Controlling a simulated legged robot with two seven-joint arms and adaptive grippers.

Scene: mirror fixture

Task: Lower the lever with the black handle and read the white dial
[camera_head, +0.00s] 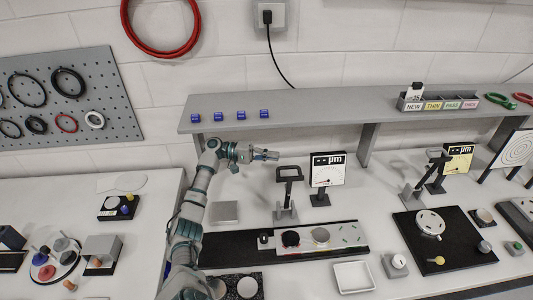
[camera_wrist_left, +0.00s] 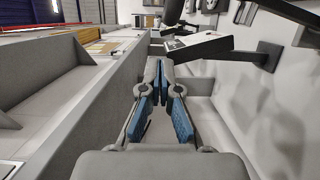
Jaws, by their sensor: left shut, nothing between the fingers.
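The lever (camera_head: 287,192) stands upright on the bench, with its black handle (camera_head: 289,172) at the top, in the head view. The white dial (camera_head: 328,170), marked "µm", stands just right of it on a black foot. Its reading is too small to tell. My left gripper (camera_head: 265,155) is above and left of the black handle, apart from it, near the shelf's front edge. It is shut and empty. The left wrist view shows its fingers (camera_wrist_left: 160,80) with blue pads and nothing between them. My right gripper is not in view.
A second lever (camera_head: 414,188) and a yellow dial (camera_head: 457,158) stand to the right. A grey shelf (camera_head: 330,102) runs along the wall behind my gripper. A black fixture (camera_head: 225,247) with round parts and a white tray (camera_head: 353,277) lie in front of the lever.

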